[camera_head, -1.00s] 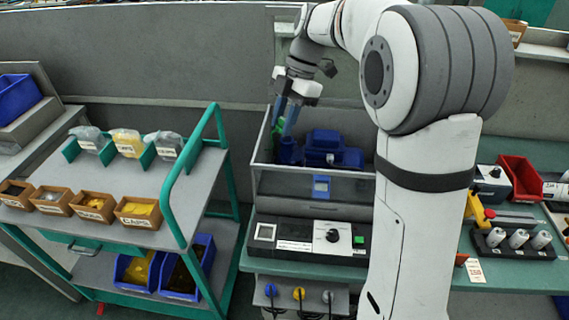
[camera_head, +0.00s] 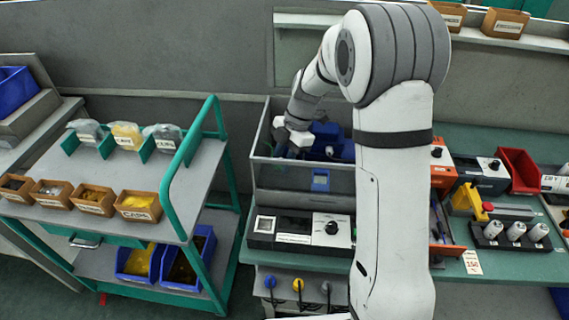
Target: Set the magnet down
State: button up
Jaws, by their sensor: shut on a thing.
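My gripper (camera_head: 290,150) is down inside the open-topped grey box on the bench, at its left end. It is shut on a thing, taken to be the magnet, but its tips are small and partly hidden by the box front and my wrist. The magnet itself cannot be made out. A blue pump-like body (camera_head: 328,138) stands in the box just right of my gripper. I cannot tell whether the gripper or the magnet touches it.
The grey box (camera_head: 270,176) has raised walls around my gripper. A control unit (camera_head: 300,230) stands in front of it. To the right are a red bin (camera_head: 518,170) and a yellow-and-red device (camera_head: 467,200). A trolley (camera_head: 190,190) with small bins stands left.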

jog(key=shift+f, duration=1)
jog(key=shift+f, duration=0.15)
jog(key=o, duration=1)
